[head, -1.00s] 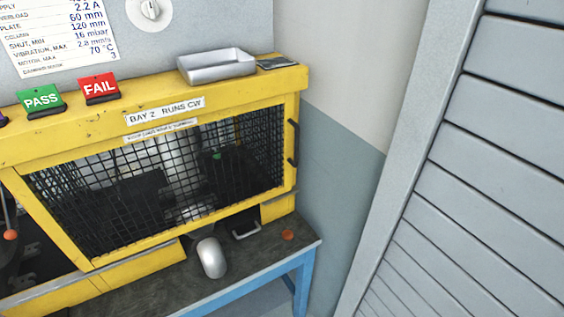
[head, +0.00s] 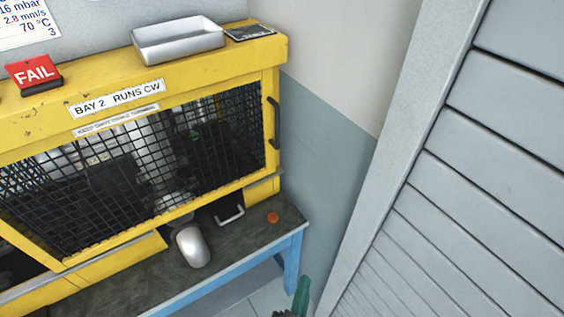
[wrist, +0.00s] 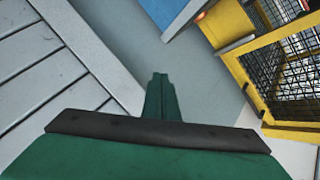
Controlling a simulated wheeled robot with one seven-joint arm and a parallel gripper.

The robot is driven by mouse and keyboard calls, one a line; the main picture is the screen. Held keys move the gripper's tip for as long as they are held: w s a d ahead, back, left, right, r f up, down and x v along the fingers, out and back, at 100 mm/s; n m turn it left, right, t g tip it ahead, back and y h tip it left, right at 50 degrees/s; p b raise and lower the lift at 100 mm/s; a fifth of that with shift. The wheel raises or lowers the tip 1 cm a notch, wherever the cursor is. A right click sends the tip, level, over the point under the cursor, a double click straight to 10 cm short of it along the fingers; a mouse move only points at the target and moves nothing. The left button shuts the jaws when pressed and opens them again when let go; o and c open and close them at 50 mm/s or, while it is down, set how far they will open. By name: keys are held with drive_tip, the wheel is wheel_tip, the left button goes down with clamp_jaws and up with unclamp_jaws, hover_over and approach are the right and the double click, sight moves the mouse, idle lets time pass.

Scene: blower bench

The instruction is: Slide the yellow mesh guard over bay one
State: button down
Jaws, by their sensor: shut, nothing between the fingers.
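The yellow mesh guard (head: 165,215), a yellow frame with black wire mesh, stands across the bay under the label "BAY 2 RUNS CW". Dark machine parts show through the mesh. A black handle (head: 274,122) is at its right end. The guard also shows at the upper right of the wrist view (wrist: 288,62). Bay one is not clearly in view; only a dark opening shows at the far left of the head view. My green gripper (head: 302,296) is at the bottom of the head view, right of the bench and apart from the guard. Its fingers (wrist: 160,82) are shut and empty.
The bench (head: 140,290) has a blue edge and leg. A rounded silver object (head: 193,247), a metal pull (head: 230,214) and an orange cap (head: 273,217) are at its front. A slatted grey panel (head: 490,170) is at right.

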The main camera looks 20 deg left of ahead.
drive_tip(key=w+a+r+m+y, duration=0.1)
drive_tip(key=w+a+r+y, duration=0.3)
drive_tip(key=w+r, duration=0.6)
drive_tip(key=w+a+r+m+y, duration=0.1)
drive_tip(key=w+a+r+y, duration=0.45)
drive_tip(key=w, duration=0.75)
drive_tip(key=w+a, duration=0.5)
drive_tip(key=a, duration=0.1)
drive_tip(key=shift+a+r+g+h, duration=0.3)
drive_tip(key=shift+a+g+h, duration=0.05)
drive_tip(key=shift+g+h, duration=0.1)
drive_tip(key=shift+a, duration=0.15)
